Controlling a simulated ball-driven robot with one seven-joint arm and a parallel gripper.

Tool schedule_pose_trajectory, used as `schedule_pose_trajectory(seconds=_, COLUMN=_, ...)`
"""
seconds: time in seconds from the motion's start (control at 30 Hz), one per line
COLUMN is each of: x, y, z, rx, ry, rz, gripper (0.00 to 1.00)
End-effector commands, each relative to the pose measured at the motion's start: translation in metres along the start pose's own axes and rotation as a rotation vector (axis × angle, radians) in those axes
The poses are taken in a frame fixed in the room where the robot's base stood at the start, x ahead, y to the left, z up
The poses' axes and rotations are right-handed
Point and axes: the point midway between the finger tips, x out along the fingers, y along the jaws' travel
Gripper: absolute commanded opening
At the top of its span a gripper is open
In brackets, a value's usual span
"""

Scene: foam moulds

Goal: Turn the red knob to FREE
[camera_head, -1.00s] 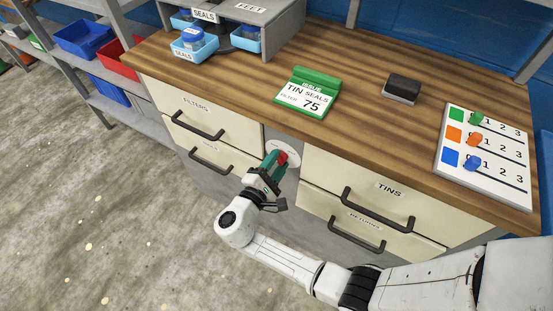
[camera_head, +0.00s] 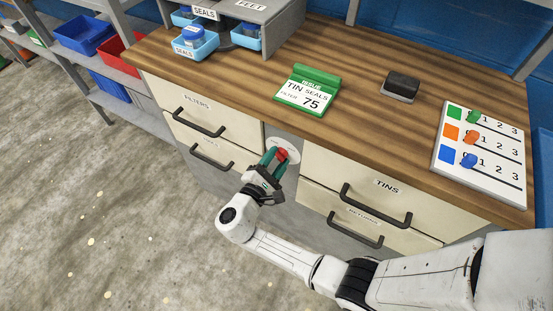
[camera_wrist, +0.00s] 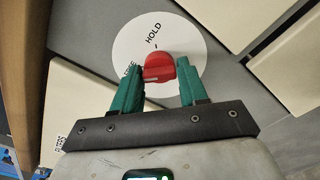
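The red knob (camera_wrist: 158,68) sits at the centre of a round white dial (camera_wrist: 190,42) on the cabinet front. The dial reads HOLD at the top and FREE at the left, with FREE partly covered by a finger. Which label the knob points to is unclear. My gripper (camera_wrist: 159,72) has one green finger on each side of the knob, open, with slim gaps seeming to show. In the head view the knob (camera_head: 281,154) shows between the fingertips of my gripper (camera_head: 276,158).
Drawers with dark handles flank the dial: FILTERS (camera_head: 197,101) at left and TINS (camera_head: 387,186) at right. The wooden worktop (camera_head: 350,100) above carries a green-topped sign (camera_head: 307,92), a dark block (camera_head: 401,86) and a board with coloured sliders (camera_head: 490,150).

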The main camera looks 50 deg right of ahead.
Motion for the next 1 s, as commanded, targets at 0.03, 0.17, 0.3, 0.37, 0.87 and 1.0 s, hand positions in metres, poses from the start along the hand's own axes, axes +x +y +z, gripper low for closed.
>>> schedule_pose_trajectory(seconds=0.03, x=0.0, y=0.0, z=0.0, rx=0.0, ry=0.0, rz=0.0, gripper=0.48)
schedule_pose_trajectory(seconds=0.17, x=0.0, y=0.0, z=0.0, rx=0.001, ry=-0.002, rz=0.0, gripper=0.6)
schedule_pose_trajectory(seconds=0.3, x=0.0, y=0.0, z=0.001, rx=0.002, ry=-0.003, rz=-0.001, gripper=0.64)
schedule_pose_trajectory(seconds=0.37, x=0.0, y=0.0, z=0.001, rx=0.002, ry=-0.003, rz=-0.001, gripper=0.64)
schedule_pose_trajectory(seconds=0.87, x=-0.062, y=0.0, z=-0.001, rx=0.004, ry=0.001, rz=0.003, gripper=0.64)
schedule_pose_trajectory(seconds=1.0, x=-0.086, y=0.0, z=-0.001, rx=0.002, ry=0.001, rz=0.003, gripper=0.64)
